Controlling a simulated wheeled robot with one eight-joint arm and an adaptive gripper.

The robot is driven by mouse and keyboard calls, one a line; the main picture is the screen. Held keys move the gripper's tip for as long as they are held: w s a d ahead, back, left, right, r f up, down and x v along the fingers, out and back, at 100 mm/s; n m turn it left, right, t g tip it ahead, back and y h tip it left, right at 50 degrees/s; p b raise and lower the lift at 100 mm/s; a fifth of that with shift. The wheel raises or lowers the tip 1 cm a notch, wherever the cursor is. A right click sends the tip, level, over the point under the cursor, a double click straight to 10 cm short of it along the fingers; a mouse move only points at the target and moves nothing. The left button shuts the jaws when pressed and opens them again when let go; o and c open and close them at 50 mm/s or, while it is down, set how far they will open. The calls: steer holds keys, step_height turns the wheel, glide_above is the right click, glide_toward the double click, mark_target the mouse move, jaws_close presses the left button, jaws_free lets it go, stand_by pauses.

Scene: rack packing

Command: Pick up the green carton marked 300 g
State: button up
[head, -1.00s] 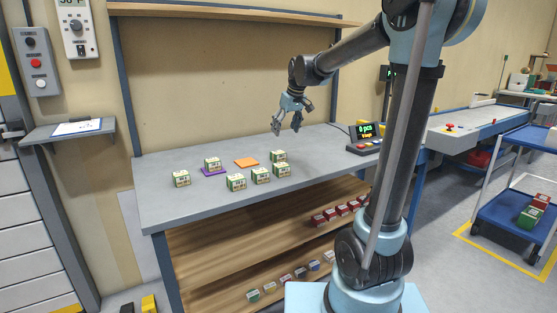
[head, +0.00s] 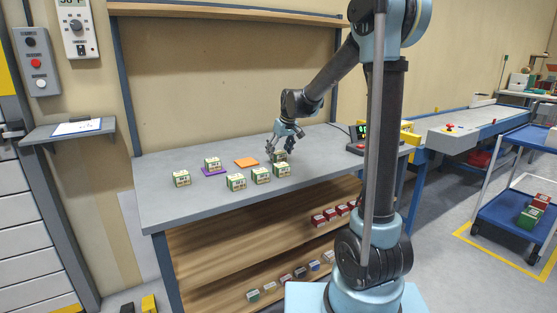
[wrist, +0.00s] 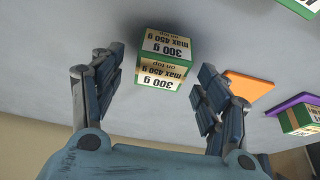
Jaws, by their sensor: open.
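A green carton with a pale label reading 300 g, max 450 g on top (wrist: 166,56) sits on the grey table in the wrist view. My gripper (wrist: 160,80) is open, with one finger on each side of the carton and a gap to each. In the head view, my gripper (head: 283,147) is low over the table and partly hides that carton (head: 279,156). Several similar green and pale cartons stand nearby, such as a front one (head: 236,182) and a left one (head: 181,178); their labels are too small to read there.
An orange square (head: 247,162) lies flat left of my gripper. A purple square (head: 213,172) carries another carton (head: 212,163). A scale display (head: 362,132) stands at the table's right end. Red boxes (head: 331,214) sit on the shelf below. The table's left front is clear.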

steer(key=shift+x, duration=1.1)
steer(key=shift+c, duration=0.5)
steer(key=c, duration=1.3)
